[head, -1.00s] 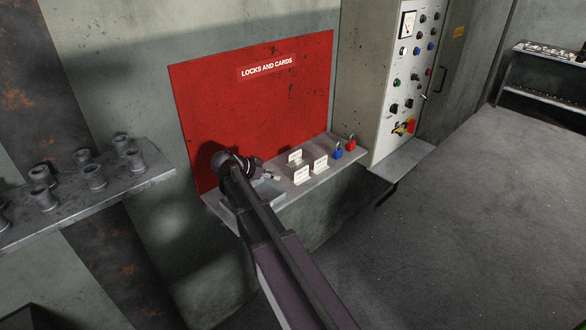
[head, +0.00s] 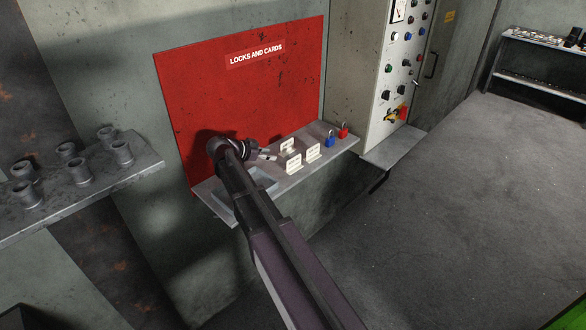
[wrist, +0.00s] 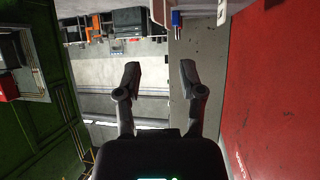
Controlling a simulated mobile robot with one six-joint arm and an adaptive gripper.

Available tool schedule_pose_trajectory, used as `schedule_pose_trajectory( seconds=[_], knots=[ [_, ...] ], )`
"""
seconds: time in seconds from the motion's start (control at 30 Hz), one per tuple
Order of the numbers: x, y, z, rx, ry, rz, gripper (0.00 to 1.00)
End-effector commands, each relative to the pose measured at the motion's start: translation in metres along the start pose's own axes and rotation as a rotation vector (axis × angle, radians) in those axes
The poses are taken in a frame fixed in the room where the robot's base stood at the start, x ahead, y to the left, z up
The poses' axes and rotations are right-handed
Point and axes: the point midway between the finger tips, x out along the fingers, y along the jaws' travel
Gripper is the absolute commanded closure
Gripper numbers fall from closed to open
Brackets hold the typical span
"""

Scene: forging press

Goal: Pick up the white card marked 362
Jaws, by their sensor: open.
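Three small white cards stand on the grey shelf in the head view: one at the back (head: 287,145), one at the front (head: 293,164) and one to the right (head: 313,153). Their print is too small to read, so I cannot tell which is 362. My gripper (head: 267,155) is just left of the cards, close to the back one. In the wrist view my gripper (wrist: 160,68) is open, with nothing between its fingers. White pieces, probably cards, show at the top edge of that view, partly cut off.
A blue padlock (head: 330,139) and a red padlock (head: 343,131) stand right of the cards. The red board (head: 240,95) rises behind the shelf (head: 285,178). A control panel (head: 397,75) is farther right. A rack with several grey cylinders (head: 85,172) is at left.

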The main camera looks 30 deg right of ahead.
Motion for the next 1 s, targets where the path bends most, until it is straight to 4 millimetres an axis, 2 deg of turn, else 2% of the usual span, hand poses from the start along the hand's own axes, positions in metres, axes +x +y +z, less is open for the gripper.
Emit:
schedule_pose_trajectory(
  seconds=[0.1, 0.3, 0.5, 0.83, 1.0],
  knots=[
    [0.022, 0.0, 0.004, 0.001, 0.0, 0.001, 0.49],
    [0.046, -0.001, 0.003, 0.0, 0.0, 0.0, 0.49],
    [0.054, 0.0, 0.001, -0.001, -0.001, -0.001, 0.49],
    [0.054, -0.001, 0.001, -0.001, 0.0, -0.002, 0.49],
    [0.064, 0.0, 0.003, 0.0, 0.0, -0.001, 0.49]
  ],
)
